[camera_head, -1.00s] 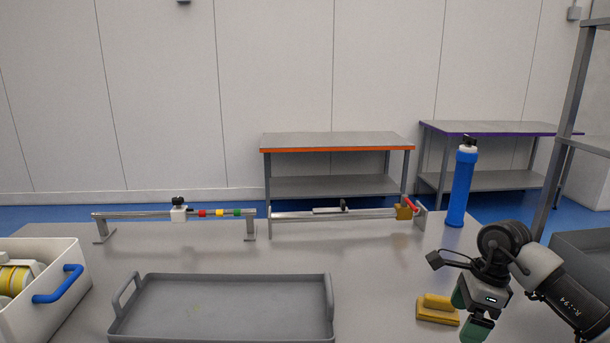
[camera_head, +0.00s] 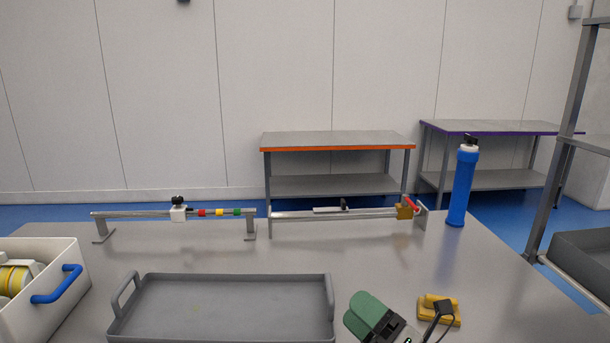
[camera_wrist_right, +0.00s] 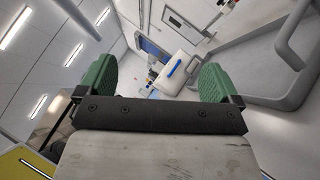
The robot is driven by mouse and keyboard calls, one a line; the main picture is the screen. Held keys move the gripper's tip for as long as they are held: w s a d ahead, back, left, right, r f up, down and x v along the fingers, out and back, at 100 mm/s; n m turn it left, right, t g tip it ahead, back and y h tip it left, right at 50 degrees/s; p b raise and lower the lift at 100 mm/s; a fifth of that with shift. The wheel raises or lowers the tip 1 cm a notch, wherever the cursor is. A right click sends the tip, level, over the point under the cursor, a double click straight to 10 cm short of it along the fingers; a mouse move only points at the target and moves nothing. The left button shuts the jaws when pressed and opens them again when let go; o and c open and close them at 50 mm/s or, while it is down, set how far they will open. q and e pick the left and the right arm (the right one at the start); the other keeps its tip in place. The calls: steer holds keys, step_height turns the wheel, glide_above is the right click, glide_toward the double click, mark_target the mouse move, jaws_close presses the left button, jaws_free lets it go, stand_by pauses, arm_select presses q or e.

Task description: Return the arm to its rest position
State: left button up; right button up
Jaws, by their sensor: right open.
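My right gripper (camera_head: 369,313) shows at the bottom edge of the head view, right of the grey tray and left of the yellow block. Its green fingers point up and left, and most of the arm is out of frame. In the right wrist view its two green fingers (camera_wrist_right: 157,82) stand wide apart with nothing held between them. My left gripper is in neither view.
The grey tray (camera_head: 136,337) is empty. A white tub (camera_head: 62,248) with a blue handle stands left. The yellow block (camera_head: 440,318) lies close by my gripper. Two rail fixtures (camera_head: 130,213) and a blue cylinder (camera_head: 462,187) stand farther back. The table's middle is clear.

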steer(key=s+d+f+m+t+h, duration=0.1)
steer(key=s+d+f+m+h, duration=0.35)
steer(key=m+h, duration=0.6)
steer(key=s+d+f+m+h, duration=0.1)
steer(key=d+f+m+h, duration=0.6)
steer(key=m, duration=0.6)
steer(key=s+f+m+g, duration=0.4)
steer(key=s+f+g, duration=0.2)
steer(key=s, duration=0.4)
steer(key=s+f+m+g, duration=0.3)
steer(key=s+f+g, duration=0.3)
steer(key=s, duration=0.4)
step_height(320, 180, down, 26)
steer(key=g, duration=0.1)
steer(key=s+d+f+g, duration=0.1)
steer(key=s+d+f, duration=0.2)
steer(key=s+f, duration=1.3)
steer(key=shift+s+f, duration=0.15)
steer(key=shift+s, duration=0.35)
steer(key=shift+y, duration=0.25)
